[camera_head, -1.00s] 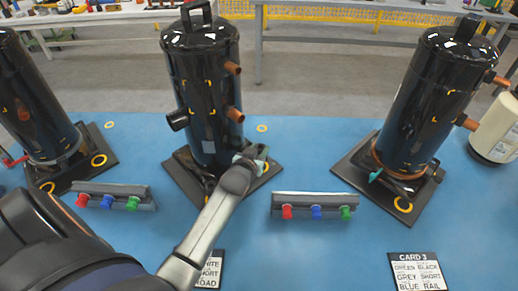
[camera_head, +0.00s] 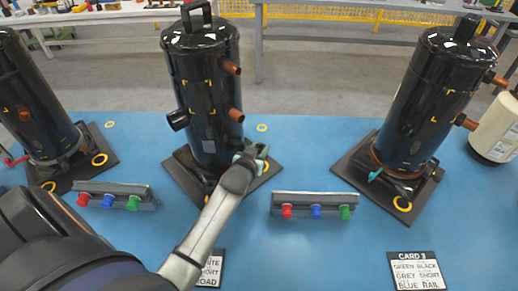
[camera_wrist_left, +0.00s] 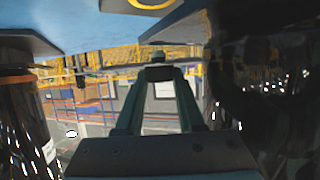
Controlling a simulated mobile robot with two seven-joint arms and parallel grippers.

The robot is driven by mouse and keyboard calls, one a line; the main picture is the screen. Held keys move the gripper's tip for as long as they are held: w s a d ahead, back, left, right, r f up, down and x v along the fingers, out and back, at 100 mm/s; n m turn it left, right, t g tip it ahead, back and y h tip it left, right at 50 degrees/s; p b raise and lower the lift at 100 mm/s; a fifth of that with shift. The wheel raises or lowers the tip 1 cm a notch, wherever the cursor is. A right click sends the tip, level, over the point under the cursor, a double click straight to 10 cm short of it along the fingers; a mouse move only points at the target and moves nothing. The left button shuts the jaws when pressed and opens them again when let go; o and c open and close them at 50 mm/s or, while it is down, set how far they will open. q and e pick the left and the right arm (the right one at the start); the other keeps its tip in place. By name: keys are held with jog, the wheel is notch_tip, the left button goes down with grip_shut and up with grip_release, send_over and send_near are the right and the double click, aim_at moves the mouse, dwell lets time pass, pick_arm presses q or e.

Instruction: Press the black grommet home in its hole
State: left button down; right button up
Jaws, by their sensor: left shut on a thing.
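My left gripper (camera_head: 260,157) is low beside the middle black compressor (camera_head: 202,90), at the right side of its base plate (camera_head: 180,165). In the left wrist view the gripper's two fingers (camera_wrist_left: 158,75) come together at their tips. They are shut on a small dark piece (camera_wrist_left: 160,73), which looks like the black grommet, though its shape is hard to make out. A yellow ring mark (camera_wrist_left: 152,3) shows at the top of that view. The grommet's hole cannot be made out in either view. My right gripper is not in view.
Other black compressors stand at left (camera_head: 35,100) and right (camera_head: 425,95). Grey racks with red, blue and green pieces sit at left (camera_head: 115,190) and centre (camera_head: 312,196). A card (camera_head: 417,270) lies front right. Blue tabletop (camera_head: 310,150) is clear between the middle and right compressors.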

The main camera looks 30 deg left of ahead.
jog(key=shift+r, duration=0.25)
pick_arm(q)
jog(key=shift+f+b, duration=0.75)
jog(key=shift+f, duration=0.65)
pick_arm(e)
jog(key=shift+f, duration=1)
pick_arm(q)
jog(key=shift+c, duration=2.2)
grip_release()
jog(key=shift+r, duration=0.1)
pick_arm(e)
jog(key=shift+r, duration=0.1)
